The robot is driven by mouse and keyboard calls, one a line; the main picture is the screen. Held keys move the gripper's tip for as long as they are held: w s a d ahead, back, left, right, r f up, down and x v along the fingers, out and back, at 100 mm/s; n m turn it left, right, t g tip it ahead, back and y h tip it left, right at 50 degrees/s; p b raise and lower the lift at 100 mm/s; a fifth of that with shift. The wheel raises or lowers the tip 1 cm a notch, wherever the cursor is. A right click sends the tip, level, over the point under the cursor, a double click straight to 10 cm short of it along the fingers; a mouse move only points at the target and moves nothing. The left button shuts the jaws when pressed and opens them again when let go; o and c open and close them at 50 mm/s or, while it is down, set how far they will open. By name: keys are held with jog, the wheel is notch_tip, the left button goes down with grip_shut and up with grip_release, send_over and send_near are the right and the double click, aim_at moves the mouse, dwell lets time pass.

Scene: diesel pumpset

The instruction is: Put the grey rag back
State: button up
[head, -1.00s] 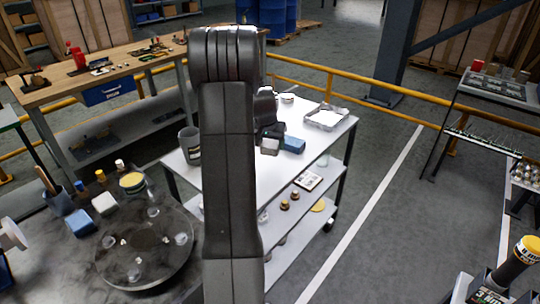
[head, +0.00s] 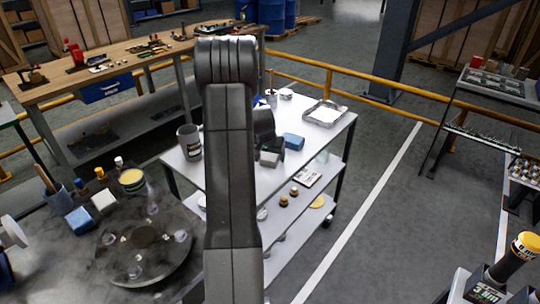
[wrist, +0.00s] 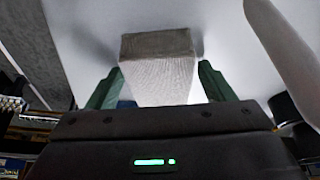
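The grey rag (head: 269,159) is a small pale block on the white top of the cart (head: 225,178), or just above it; I cannot tell which. My gripper (head: 264,148) is partly hidden behind my arm in the head view. A blue block (head: 293,142) lies to the right of the rag, apart from it.
A grey cup (head: 189,142) stands at the cart's left and a metal tray (head: 325,113) at its far right. A round plate (head: 145,245) and small blocks are on the dark bench at left. A yellow rail (head: 350,90) runs behind the cart.

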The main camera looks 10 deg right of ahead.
jog(key=shift+o, duration=0.2)
jog(key=shift+r, duration=0.1)
jog(key=shift+r+p, duration=0.15)
jog(key=shift+p, duration=0.15)
jog(key=b+v, duration=0.1)
jog(key=v, duration=1)
jog(key=shift+r, duration=0.4)
jog(key=shift+s+f, duration=0.1)
jog(key=shift+s, duration=0.05)
jog(key=x, duration=1.2)
jog(key=shift+f+p, duration=0.25)
jog(key=shift+p, duration=0.05)
jog(key=shift+r, duration=1.35)
